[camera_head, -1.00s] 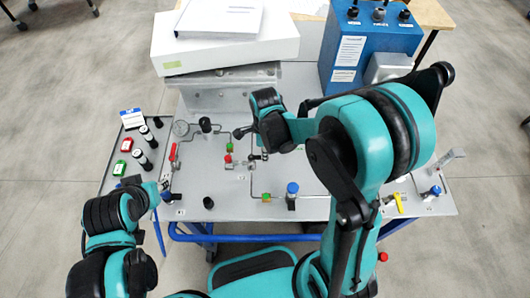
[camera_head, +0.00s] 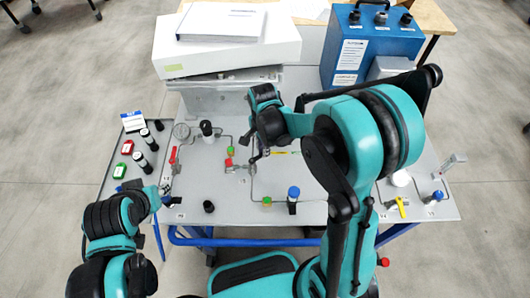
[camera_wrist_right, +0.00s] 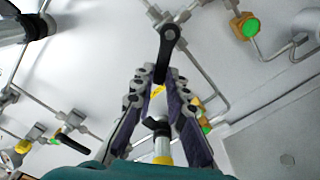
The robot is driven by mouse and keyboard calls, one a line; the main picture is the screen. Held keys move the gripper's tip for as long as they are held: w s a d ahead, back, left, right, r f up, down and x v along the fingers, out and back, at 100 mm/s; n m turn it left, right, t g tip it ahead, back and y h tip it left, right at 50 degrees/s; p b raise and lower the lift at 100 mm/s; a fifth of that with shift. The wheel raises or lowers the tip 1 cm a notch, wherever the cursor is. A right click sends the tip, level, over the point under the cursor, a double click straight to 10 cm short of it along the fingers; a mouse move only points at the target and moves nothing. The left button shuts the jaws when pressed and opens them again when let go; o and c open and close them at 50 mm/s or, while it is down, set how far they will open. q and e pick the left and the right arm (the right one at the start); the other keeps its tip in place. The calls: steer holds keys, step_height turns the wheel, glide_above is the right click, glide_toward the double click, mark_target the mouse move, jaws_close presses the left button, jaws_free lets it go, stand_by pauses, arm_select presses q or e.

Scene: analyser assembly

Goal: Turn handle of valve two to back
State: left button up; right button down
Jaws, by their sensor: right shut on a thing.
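My right gripper (camera_head: 250,153) is over the middle of the grey panel (camera_head: 225,207), among the thin pipes. In the right wrist view its two fingers (camera_wrist_right: 161,82) are closed around the lower end of a black lever handle (camera_wrist_right: 168,42), which I take to be the valve handle. The handle's upper end sticks out beyond the fingertips. The valve body under it is mostly hidden by the fingers, and no number is readable. My left gripper (camera_head: 163,190) is low at the panel's left edge, away from this valve; its jaws are too small to judge.
A blue-capped valve (camera_head: 293,193) and a yellow handle (camera_head: 401,206) are to the right. A white box (camera_head: 225,45) and a blue box (camera_head: 368,42) stand behind.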

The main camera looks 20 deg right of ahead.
steer(key=n, duration=0.2)
steer(key=w+a+n, duration=0.1)
steer(key=w+n, duration=0.1)
steer(key=n, duration=0.1)
steer(key=shift+a+n, duration=0.15)
steer(key=shift+n, duration=0.15)
steer(key=n, duration=0.1)
steer(key=a+n, duration=0.1)
steer(key=n, duration=0.1)
steer(key=w+a+n, duration=0.1)
steer(key=n, duration=0.1)
steer(key=shift+n, duration=0.3)
steer(key=c, duration=1.5)
jaws_free()
steer(key=shift+c, duration=0.2)
step_height(320, 180, up, 12)
